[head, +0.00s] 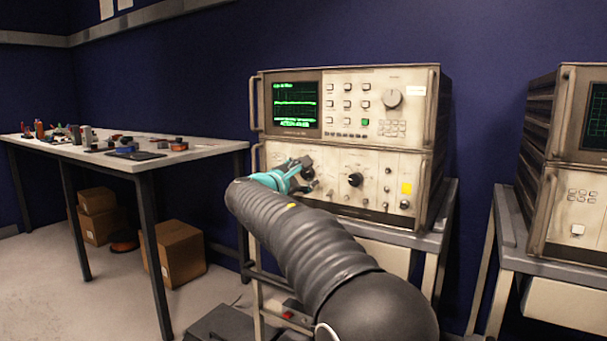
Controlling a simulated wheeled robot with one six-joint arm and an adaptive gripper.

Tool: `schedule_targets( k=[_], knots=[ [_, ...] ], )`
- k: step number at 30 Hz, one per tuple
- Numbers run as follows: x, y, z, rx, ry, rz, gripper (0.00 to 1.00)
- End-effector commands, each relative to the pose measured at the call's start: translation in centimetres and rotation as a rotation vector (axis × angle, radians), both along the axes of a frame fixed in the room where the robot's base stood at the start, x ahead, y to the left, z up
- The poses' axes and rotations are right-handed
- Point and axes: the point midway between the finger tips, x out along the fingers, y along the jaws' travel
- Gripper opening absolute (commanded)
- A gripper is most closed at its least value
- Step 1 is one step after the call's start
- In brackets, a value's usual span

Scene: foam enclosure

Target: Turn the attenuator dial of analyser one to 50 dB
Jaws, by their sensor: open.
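An analyser (335,80) with a lit green screen (296,104) stands on a grey cart in the middle of the head view. Its lower panel has a black dial (355,180) at its middle and another dark knob (308,173) further left, partly hidden by my gripper. A large grey knob (391,97) is on the upper panel. My gripper (306,178), teal and dark, is at the left part of the lower panel, with its fingertips close to the left knob. It is open; I cannot tell whether it touches the knob. Dial markings are too small to read.
A second analyser (572,205) stands on another cart at the right edge. A workbench (205,148) with small parts is at the left, with cardboard boxes (178,252) below it.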

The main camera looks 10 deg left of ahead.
Motion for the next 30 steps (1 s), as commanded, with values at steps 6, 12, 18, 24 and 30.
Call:
schedule_targets(
  k=[6,12,18,24,30],
  knots=[
    [-0.02,0.00,0.02,0.000,0.000,0.000,0.45],
    [-0.02,-0.01,0.04,0.000,0.000,0.000,0.00],
    [-0.03,-0.01,-0.02,0.009,-0.003,0.000,0.00],
    [-0.04,-0.02,-0.19,0.071,-0.027,0.000,0.00],
    [-0.05,-0.04,-0.41,0.200,-0.074,0.000,0.00]
  ],
)
